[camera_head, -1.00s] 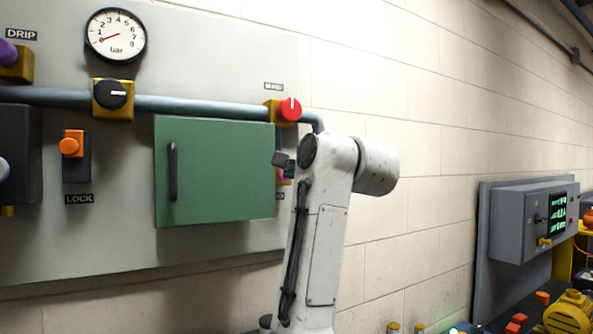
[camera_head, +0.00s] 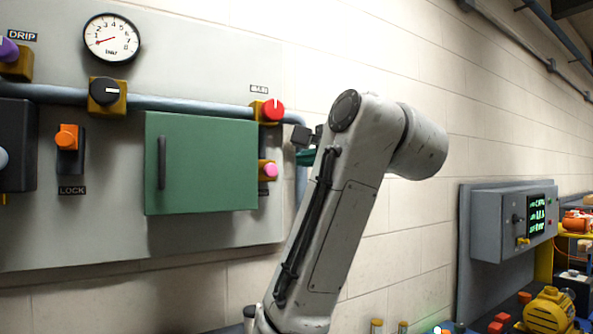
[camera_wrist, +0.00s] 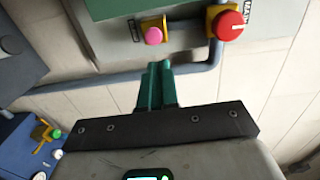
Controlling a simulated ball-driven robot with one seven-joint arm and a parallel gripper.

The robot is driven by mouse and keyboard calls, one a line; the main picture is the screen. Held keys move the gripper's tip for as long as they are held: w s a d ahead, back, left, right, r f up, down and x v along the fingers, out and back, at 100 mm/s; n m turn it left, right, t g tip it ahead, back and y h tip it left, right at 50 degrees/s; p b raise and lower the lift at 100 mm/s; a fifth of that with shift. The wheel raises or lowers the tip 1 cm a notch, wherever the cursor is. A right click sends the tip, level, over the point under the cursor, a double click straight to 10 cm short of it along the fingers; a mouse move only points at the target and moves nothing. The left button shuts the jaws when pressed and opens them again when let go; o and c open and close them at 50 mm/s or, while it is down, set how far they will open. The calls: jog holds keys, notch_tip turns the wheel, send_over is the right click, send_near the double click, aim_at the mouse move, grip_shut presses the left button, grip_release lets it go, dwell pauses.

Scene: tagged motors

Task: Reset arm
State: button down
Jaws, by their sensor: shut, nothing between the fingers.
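My gripper (camera_wrist: 157,85) shows in the wrist view with its two green fingers close together and nothing between them. In the head view my arm rises in front of the wall, and the gripper is mostly hidden behind it. A bit of the green fingers shows just right of the panel, near the pink button (camera_head: 269,170). The gripper is apart from the panel. In the wrist view the pink button (camera_wrist: 154,35) and the red MAIN knob (camera_wrist: 227,25) lie beyond the fingertips.
A grey wall panel (camera_head: 215,240) carries a closed green door (camera_head: 205,165), a gauge (camera_head: 112,38), a black knob (camera_head: 104,91) and an orange LOCK switch (camera_head: 67,138). A pipe (camera_head: 180,104) crosses it. At right are a grey control box (camera_head: 500,222) and a yellow motor (camera_head: 549,309).

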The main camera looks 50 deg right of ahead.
jog(key=shift+s+a, duration=0.2)
jog(key=shift+s, duration=0.5)
jog(key=w+a+f+n+g+y, duration=0.1)
jog(key=w+a+f+n+g, duration=0.15)
jog(key=f, duration=0.85)
jog(key=w+a+f+n+g, duration=0.1)
jog(key=f+n, duration=0.2)
jog(key=f, duration=0.8)
jog(key=w+a+f+n+g+y, duration=0.1)
jog(key=f+n+g, duration=0.15)
jog(key=f, duration=0.75)
jog(key=s+a+f+n+g+b, duration=0.1)
jog(key=s+a+f+n, duration=0.1)
jog(key=f, duration=0.5)
jog(key=s+a+f+n+g, duration=0.1)
jog(key=s+f, duration=0.1)
jog(key=f, duration=0.5)
jog(key=s+a+f+n+g+y, duration=0.1)
jog(key=s+a+f+n+g, duration=0.1)
jog(key=s+f, duration=0.7)
jog(key=s+a+f+n+g, duration=0.3)
jog(key=s+f+n, duration=0.1)
jog(key=s+f, duration=0.5)
jog(key=s+a+f+n+g+y, duration=0.1)
jog(key=s+a+f+n+g, duration=0.2)
jog(key=s+f, duration=0.6)
jog(key=shift+s+a+f+n+y+b, duration=0.15)
jog(key=shift+s+n+y+b, duration=0.15)
jog(key=shift+s+b, duration=0.2)
